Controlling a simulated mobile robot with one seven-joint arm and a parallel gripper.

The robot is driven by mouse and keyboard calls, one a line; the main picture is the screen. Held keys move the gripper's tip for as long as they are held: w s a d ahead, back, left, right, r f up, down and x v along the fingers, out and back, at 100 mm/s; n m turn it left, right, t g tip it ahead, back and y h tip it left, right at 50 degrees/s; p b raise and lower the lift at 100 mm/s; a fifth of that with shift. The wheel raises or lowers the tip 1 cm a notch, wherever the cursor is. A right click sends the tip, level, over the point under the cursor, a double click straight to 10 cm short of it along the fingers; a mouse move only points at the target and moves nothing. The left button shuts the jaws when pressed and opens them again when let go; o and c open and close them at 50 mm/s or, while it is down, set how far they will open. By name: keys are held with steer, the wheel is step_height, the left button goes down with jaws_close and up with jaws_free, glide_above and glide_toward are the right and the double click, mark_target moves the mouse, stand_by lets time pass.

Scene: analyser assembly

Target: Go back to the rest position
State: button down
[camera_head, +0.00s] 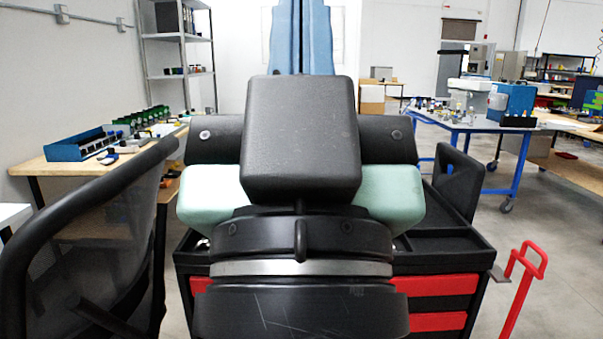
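My own arm fills the middle of the view, seen from behind. Its dark round wrist with a silver ring is nearest, and my gripper (300,140) is beyond it, with a large black block in front. Pale green parts show to the left and right of the block; I cannot tell whether they are fingers or something else. The fingertips and whatever is between them are hidden, so I cannot see whether the gripper is open or holds anything.
A black cart with red drawers (437,285) stands beyond my arm. A black mesh chair (100,235) is close at left and a red handle (522,280) at right. A wooden bench (60,164) is at left, a blue table (455,122) at back right.

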step_height(320, 180, up, 24)
steer(key=p, duration=2.2)
